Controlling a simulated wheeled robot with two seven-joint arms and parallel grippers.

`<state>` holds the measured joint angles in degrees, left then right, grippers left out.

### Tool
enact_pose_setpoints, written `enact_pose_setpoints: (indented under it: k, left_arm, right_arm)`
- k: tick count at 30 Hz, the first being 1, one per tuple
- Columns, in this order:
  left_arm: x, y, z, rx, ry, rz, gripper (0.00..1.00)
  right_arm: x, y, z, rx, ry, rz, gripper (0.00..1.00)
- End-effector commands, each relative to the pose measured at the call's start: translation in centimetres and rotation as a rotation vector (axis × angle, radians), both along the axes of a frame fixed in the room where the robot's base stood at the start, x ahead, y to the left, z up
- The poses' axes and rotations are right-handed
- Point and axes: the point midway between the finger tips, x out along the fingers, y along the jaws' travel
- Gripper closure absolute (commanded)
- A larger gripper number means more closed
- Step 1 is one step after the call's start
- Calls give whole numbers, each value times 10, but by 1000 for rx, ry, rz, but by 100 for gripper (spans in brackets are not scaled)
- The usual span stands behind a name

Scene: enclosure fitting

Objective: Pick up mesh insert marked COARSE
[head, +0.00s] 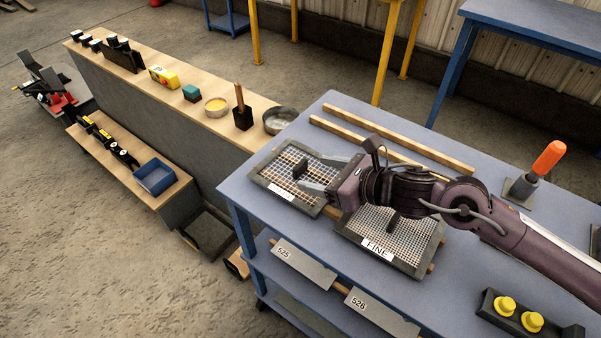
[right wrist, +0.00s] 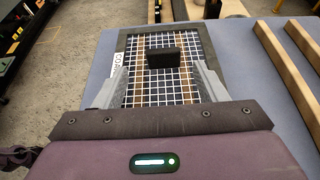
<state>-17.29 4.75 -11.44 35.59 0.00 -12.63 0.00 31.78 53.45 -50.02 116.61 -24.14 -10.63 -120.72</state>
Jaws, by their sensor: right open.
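A mesh insert with a wide grid (head: 281,171) lies on the blue table, with a dark frame, a white label too small to read in the head view, and an upright black handle (head: 299,169). In the right wrist view the insert (right wrist: 150,90) has a label (right wrist: 118,75) partly hidden by a finger; a few letters show. My right gripper (head: 313,171) is open and empty, its fingers on either side of the handle, apart from it and a little short of it. The finer mesh insert labelled FINE (head: 410,240) lies beside it, partly under my right arm. My left gripper is not in view.
Two wooden strips (head: 400,140) lie behind the inserts. An orange-handled tool (head: 547,158) stands at the right, and a dark block with yellow knobs (head: 518,318) lies in front. A bench (head: 150,85) with small items stands at the left. Plates marked 525 and 526 sit below the tabletop.

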Motion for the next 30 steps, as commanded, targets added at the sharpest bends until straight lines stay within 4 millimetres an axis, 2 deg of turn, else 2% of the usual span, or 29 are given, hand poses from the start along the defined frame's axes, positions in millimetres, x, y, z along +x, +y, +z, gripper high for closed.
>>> enact_pose_setpoints:
  k: [9, 13, 22, 23, 30]
  left_arm:
    - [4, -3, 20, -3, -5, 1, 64]
    - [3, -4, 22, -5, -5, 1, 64]
    - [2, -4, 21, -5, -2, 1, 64]
    - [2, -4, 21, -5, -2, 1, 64]
    - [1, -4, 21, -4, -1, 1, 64]
  right_arm:
    - [25, 29, 0, 3, 0, 1, 35]
    - [34, 40, -9, 0, 0, 1, 35]
    - [37, 43, -13, -2, -1, 1, 35]
    - [37, 43, -13, -2, -1, 1, 36]
    - [37, 43, -13, -1, 0, 0, 67]
